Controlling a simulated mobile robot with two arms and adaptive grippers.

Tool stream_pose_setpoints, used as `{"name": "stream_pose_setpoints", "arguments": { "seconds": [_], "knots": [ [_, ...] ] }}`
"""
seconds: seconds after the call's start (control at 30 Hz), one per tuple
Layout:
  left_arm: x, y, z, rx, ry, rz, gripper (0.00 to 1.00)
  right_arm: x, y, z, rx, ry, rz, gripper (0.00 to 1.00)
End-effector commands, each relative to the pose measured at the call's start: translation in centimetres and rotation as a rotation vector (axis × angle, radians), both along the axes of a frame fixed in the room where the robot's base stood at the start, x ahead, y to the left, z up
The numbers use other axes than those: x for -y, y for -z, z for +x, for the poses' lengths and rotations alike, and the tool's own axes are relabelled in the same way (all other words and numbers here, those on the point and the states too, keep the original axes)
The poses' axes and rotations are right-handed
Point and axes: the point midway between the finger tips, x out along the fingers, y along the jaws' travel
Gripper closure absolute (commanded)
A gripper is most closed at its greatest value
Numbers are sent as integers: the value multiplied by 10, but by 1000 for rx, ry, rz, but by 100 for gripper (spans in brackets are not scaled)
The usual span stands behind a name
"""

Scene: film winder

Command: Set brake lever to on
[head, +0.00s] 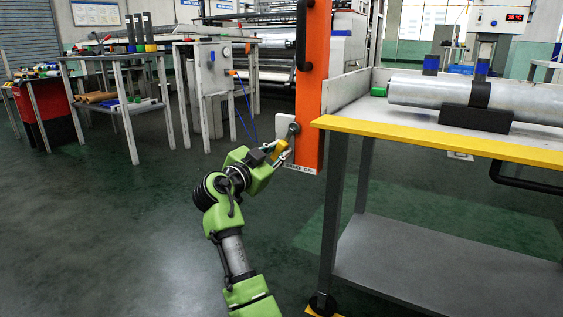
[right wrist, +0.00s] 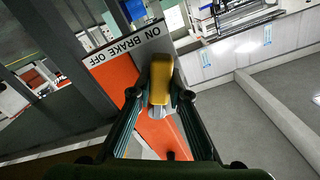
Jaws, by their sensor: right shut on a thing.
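The brake lever has a yellow handle (right wrist: 161,78) and sits on the lower end of an orange post (head: 312,90). In the right wrist view the handle lies between the two fingers of my right gripper (right wrist: 161,94), which is shut on it. A white label (right wrist: 124,44) reads ON, BRAKE, OFF; the handle's end is near its ON end in this view. In the head view my right gripper (head: 284,150) is at the post's lower left and partly hides the lever and the label. My left gripper is not in view.
A workbench with a yellow front edge (head: 430,140) stands right of the post, bearing a large grey roll (head: 420,91). A grey cabinet (head: 213,66) and a side table with tools (head: 100,98) stand to the left. The floor at left front is clear.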

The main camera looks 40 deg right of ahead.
Motion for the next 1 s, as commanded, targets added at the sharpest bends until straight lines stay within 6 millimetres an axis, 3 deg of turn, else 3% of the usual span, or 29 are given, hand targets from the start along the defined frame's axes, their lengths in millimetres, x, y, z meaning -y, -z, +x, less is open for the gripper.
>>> {"name": "stream_pose_setpoints", "arguments": {
  "seconds": [0.57, 0.6, 0.63, 1.0],
  "knots": [
    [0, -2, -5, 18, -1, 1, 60, 0, -4, 2, 34, -2, 9, 100],
    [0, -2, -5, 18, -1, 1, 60, 0, -4, 2, 34, -2, 9, 73],
    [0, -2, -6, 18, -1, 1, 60, 0, -4, 2, 34, -2, 9, 65],
    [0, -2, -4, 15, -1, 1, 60, -2, -2, 1, 28, -1, 11, 65]
  ]
}}
